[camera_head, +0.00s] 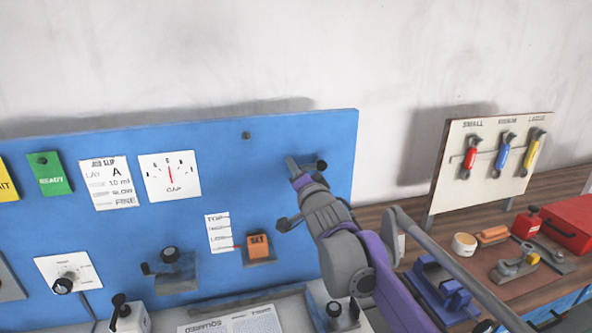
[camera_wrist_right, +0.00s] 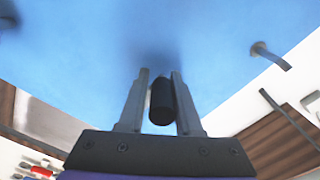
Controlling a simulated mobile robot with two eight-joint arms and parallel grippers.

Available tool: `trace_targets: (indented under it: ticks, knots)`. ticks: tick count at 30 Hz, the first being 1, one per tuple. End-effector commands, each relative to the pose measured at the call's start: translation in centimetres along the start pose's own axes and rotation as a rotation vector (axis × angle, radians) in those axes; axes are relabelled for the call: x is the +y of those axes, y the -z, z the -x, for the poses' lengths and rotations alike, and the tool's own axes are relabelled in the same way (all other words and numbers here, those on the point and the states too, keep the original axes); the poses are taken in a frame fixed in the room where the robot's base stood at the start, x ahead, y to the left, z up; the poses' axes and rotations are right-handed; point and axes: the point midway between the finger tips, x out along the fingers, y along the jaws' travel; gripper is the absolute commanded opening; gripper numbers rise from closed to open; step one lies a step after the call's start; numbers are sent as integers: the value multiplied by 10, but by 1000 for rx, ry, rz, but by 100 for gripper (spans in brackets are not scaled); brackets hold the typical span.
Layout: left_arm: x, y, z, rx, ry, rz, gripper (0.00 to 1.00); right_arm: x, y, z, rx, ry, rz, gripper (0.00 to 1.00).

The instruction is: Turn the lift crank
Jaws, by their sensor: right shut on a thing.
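The lift crank's black handle (camera_head: 321,165) stands out from the upper right of the blue panel (camera_head: 270,140). My right gripper (camera_head: 306,172) reaches up to the panel there, and its arm hides much of what lies behind. In the right wrist view the dark, round handle (camera_wrist_right: 161,101) sits between the two grey fingers of my right gripper (camera_wrist_right: 160,98), which is shut on it. The rest of the crank cannot be made out clearly. My left gripper is not in view.
Below my gripper a dark lever (camera_head: 284,224) juts from the panel beside the orange SET block (camera_head: 258,246).

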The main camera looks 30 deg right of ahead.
Motion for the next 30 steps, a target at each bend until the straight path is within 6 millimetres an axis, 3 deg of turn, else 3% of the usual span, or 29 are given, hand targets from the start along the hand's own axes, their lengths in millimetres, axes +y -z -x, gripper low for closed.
trace_targets:
  ticks: [20, 30]
  knots:
    - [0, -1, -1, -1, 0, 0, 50, 0, -1, -1, 3, 9, 74, 0]
    - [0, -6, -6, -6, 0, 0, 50, 11, -6, -1, 2, 7, 218, 0]
